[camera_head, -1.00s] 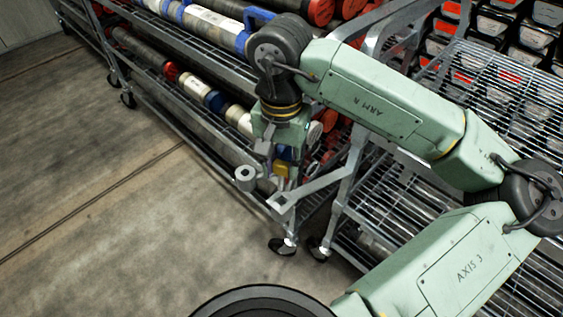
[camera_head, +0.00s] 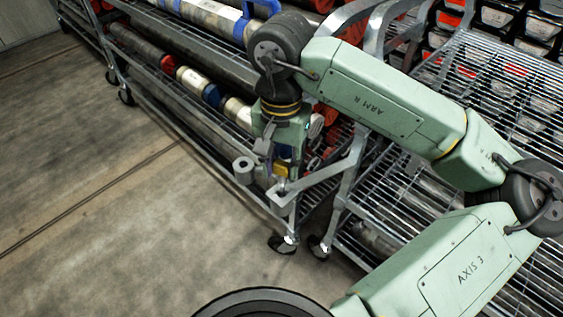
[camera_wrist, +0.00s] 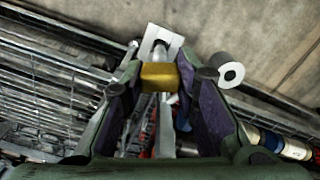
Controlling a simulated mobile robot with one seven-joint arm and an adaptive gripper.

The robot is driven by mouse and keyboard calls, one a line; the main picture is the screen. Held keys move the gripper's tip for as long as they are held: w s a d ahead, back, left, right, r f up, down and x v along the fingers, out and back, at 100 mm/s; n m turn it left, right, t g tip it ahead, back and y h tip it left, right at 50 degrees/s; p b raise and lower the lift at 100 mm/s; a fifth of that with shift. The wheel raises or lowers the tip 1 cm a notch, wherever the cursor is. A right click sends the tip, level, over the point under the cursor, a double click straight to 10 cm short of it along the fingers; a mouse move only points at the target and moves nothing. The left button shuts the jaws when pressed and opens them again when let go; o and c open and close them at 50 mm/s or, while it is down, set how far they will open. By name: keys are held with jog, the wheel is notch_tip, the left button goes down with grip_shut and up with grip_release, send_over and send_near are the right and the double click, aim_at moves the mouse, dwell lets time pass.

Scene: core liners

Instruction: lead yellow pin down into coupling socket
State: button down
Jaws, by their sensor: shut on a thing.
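The yellow pin (camera_head: 281,171) is between my gripper's fingers; its yellow block also shows in the wrist view (camera_wrist: 159,76). My gripper (camera_head: 277,165) is shut on it and points down. Just below the pin in the head view is the flat plate end of a grey bar (camera_head: 284,193); this plate (camera_wrist: 161,41) shows beyond the pin in the wrist view. A grey round sleeve with a dark hole (camera_head: 243,170) stands to the left of the pin; it also shows in the wrist view (camera_wrist: 230,72). I cannot tell which is the coupling socket, nor whether the pin touches the plate.
A wheeled rack of long tubes (camera_head: 196,86) stands close behind my gripper. A wire-shelf rack (camera_head: 400,200) with several dark, red-marked boxes above is at the right. Caster wheels (camera_head: 283,244) are below the bar. The concrete floor (camera_head: 110,190) at the left is clear.

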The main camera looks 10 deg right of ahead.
jog(key=shift+f+b, duration=2.2)
jog(key=shift+b, duration=0.15)
jog(key=c, duration=1.2)
grip_release()
notch_tip(320, 180, up, 12)
